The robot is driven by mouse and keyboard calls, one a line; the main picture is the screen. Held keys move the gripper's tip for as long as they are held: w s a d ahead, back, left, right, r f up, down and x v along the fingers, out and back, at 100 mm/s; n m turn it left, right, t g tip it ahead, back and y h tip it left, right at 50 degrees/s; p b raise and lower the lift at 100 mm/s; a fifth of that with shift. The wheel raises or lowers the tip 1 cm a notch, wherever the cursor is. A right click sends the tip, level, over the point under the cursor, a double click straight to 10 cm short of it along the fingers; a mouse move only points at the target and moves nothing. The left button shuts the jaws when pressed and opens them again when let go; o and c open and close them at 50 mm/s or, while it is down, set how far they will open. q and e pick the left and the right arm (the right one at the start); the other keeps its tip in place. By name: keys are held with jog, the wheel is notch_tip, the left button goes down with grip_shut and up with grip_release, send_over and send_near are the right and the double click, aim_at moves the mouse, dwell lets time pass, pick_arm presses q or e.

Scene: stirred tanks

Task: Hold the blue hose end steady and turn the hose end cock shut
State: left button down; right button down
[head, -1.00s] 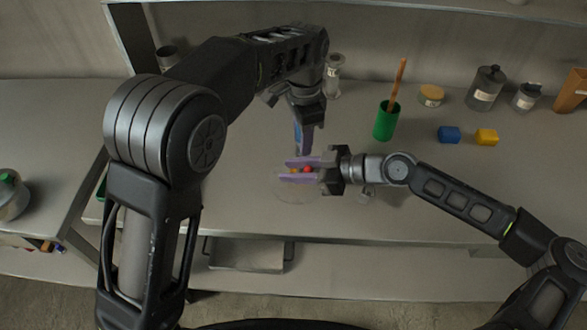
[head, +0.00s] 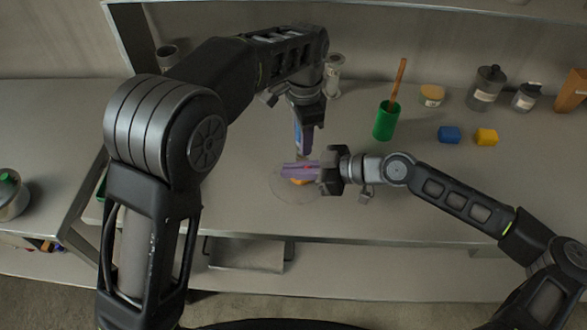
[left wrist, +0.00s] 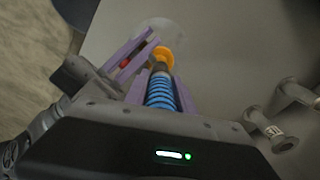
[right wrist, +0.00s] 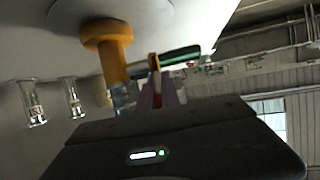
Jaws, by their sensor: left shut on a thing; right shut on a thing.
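The blue hose end (left wrist: 160,92) is a ribbed blue coil between the purple fingers of my left gripper (head: 304,145), which is shut on it from above. Below it is the orange cock body (left wrist: 163,55), which also shows large in the right wrist view (right wrist: 108,45). My right gripper (head: 300,171) comes in from the right, shut on the cock's red handle (left wrist: 124,63). Its purple fingers cover most of the handle; a thin red and orange edge shows in the right wrist view (right wrist: 154,64).
A faint round clear disc (head: 292,196) lies under the cock. A glass vessel (head: 334,78) stands behind my left gripper.

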jog(key=shift+s+d+t+y, duration=0.1)
jog(key=shift+d+t+y, duration=0.1)
jog(key=shift+y, duration=0.55)
jog(key=shift+d+t+y, duration=0.2)
jog(key=shift+y, duration=0.55)
jog(key=c, duration=1.6)
grip_release()
jog(key=shift+o, duration=0.2)
jog(key=shift+d, duration=0.1)
jog(key=v, duration=1.1)
jog(key=shift+d+r, duration=0.2)
jog(key=shift+d, duration=0.2)
jog(key=shift+s, duration=0.1)
